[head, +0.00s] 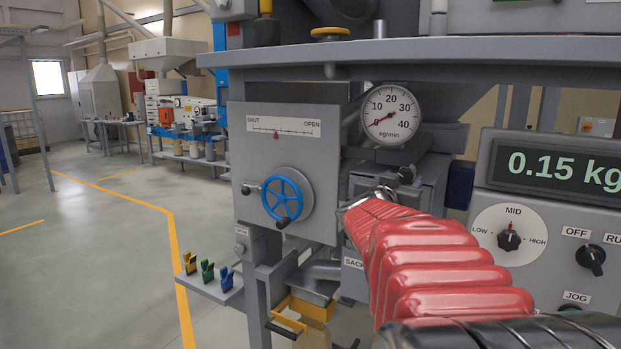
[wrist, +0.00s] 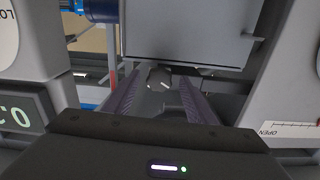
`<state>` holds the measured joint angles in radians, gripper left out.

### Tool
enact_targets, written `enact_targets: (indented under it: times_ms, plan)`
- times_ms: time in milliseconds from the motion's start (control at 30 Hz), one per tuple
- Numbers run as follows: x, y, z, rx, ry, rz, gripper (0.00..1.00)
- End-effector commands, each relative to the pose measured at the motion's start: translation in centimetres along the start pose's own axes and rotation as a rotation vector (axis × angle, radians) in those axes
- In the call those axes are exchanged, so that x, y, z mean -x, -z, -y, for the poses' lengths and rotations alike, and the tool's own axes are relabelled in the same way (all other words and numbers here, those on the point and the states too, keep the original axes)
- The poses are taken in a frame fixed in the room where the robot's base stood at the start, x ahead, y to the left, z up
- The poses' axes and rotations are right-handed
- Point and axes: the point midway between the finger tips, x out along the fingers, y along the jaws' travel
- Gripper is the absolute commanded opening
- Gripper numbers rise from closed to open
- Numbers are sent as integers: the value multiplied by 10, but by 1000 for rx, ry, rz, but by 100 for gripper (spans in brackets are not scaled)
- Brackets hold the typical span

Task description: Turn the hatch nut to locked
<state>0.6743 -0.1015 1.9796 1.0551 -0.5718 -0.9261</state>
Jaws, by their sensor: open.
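My gripper (wrist: 160,84) is open in the wrist view, its two ribbed fingers pointing forward on either side of a small grey rounded part (wrist: 158,77). This part may be the hatch nut; its markings and turn position cannot be read, and contact with the fingers cannot be told. In the head view my red-sleeved arm reaches forward to the grey housing (head: 432,178) below the dial and largely hides my gripper. A dark knob-like part (head: 405,174) shows on that housing beside the arm's end.
A blue handwheel (head: 283,198) is on the grey panel left of my arm, under a SHUT–OPEN scale (head: 283,127). A dial gauge (head: 391,114) hangs above. A control box (head: 550,225) reading 0.15 kg stands right. Coloured clips (head: 207,271) sit on a low shelf. Open floor lies left.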

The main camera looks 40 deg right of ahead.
Motion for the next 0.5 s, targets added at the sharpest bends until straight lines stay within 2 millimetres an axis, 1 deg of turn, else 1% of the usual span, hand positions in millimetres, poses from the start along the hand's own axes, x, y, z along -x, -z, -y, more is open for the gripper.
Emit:
enact_targets:
  times_ms: [200, 500]
  plan:
    - [0, 0, 0, 0, 0, 0, 50]
    - [0, 0, 0, 0, 0, 0, 29]
